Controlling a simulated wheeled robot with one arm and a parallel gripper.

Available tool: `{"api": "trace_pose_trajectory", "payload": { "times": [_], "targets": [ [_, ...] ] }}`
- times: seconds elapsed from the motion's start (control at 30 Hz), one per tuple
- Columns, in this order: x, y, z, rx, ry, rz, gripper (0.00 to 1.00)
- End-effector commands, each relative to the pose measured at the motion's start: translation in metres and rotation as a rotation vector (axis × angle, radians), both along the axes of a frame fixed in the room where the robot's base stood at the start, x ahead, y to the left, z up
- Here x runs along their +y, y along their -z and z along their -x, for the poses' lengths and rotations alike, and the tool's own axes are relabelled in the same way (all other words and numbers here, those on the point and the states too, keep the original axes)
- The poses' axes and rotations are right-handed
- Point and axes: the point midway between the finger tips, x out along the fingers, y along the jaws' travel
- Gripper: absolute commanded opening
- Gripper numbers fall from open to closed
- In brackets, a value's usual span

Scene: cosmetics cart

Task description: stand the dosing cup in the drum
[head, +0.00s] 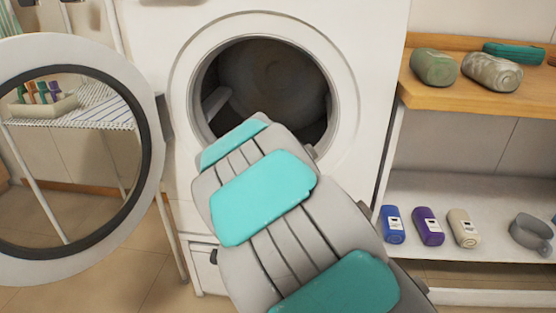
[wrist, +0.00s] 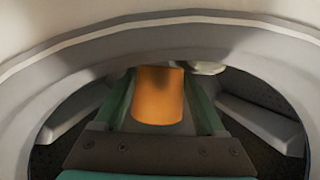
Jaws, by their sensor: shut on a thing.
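The dosing cup (wrist: 158,97) is orange and shows in the middle of the wrist view. My gripper (wrist: 163,84) is shut on it, with one green finger along each side. The washing machine's drum (head: 265,80) is dark inside and open to the front. In the head view my arm reaches to the lower part of the drum opening and hides my gripper and the cup. In the wrist view the pale rim of the opening curves over the top, and the cup is within the opening. I cannot tell whether the cup touches the drum floor.
The round door (head: 143,150) stands swung open at the left. Drum paddles (wrist: 262,122) show on either side of my gripper. A small pale rounded thing (wrist: 205,68) lies just beyond the cup.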

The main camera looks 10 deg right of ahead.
Motion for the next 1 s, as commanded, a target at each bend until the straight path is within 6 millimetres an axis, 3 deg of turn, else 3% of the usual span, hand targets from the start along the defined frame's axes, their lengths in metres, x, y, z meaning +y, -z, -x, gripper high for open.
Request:
{"api": "trace_pose_trajectory", "payload": {
  "times": [0.03, 0.33, 0.37, 0.47, 0.8, 1.0],
  "targets": [
    [-0.001, 0.015, 0.002, 0.022, 0.0, 0.0, 0.16],
    [-0.001, 0.021, 0.003, 0.034, -0.001, -0.001, 0.16],
    [-0.001, 0.021, 0.003, 0.034, -0.001, -0.001, 0.75],
    [-0.002, 0.022, 0.003, 0.038, 0.0, -0.001, 0.85],
    [-0.001, 0.023, 0.004, 0.042, 0.0, -0.001, 0.85],
    [0.004, 0.013, 0.019, 0.036, -0.001, -0.002, 0.85]
  ]
}}
